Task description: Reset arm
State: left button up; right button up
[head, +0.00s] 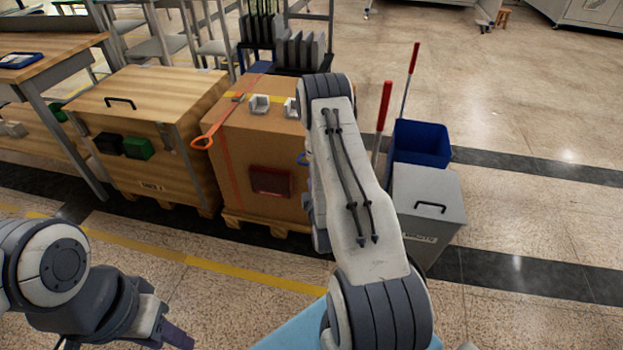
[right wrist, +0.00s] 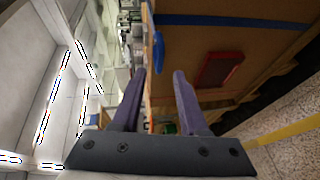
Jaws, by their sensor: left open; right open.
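My left gripper (head: 178,338) is at the lower left of the head view, low over the floor, with its tips near the picture's bottom edge. My right arm (head: 350,190) reaches up and away across the middle of the head view, in front of the cardboard box (head: 245,185); its gripper is hidden there. In the right wrist view my right gripper (right wrist: 158,80) shows two purple fingers apart with nothing between them. That view is turned on its side, with the box (right wrist: 270,60) and its dark red panel (right wrist: 220,70) beyond the fingers.
A wooden crate (head: 180,170) stands left of the box, beside a workbench (head: 50,45). A grey lidded bin (head: 425,205) and a blue bin (head: 420,143) stand right of my right arm. Red-handled tools (head: 383,110) rise there. The floor at the right (head: 540,230) is clear.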

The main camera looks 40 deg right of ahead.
jog(key=w+a+r+m+g+y, duration=0.1)
jog(key=w+a+y, duration=0.15)
jog(key=a, duration=0.25)
jog(key=w+a+r+g+y, duration=0.1)
jog(key=w+a+r+y, duration=0.15)
jog(key=a, duration=0.35)
jog(key=s+a+r+m+g+y, duration=0.1)
jog(key=s+a+r+g+y, duration=0.15)
jog(key=a, duration=0.55)
jog(key=s+a+r+m+g+y, duration=0.1)
jog(key=s+a+r+g, duration=0.15)
jog(key=a, duration=0.55)
jog(key=s+a+r+g, duration=0.2)
jog(key=s+r, duration=0.1)
jog(key=s, duration=0.5)
jog(key=s+a+r+m+g, duration=0.1)
jog(key=s+a+r+g, duration=0.15)
jog(key=s, duration=0.65)
jog(key=s+a+r+g, duration=0.2)
jog(key=s+a+r, duration=0.1)
jog(key=s, duration=0.5)
notch_tip(320, 180, up, 19)
jog(key=s+p, duration=0.1)
jog(key=p, duration=1.8)
jog(key=shift+s+d+r+m+g, duration=0.2)
jog(key=shift+d+m+g, duration=0.1)
jog(key=shift+d+g, duration=0.1)
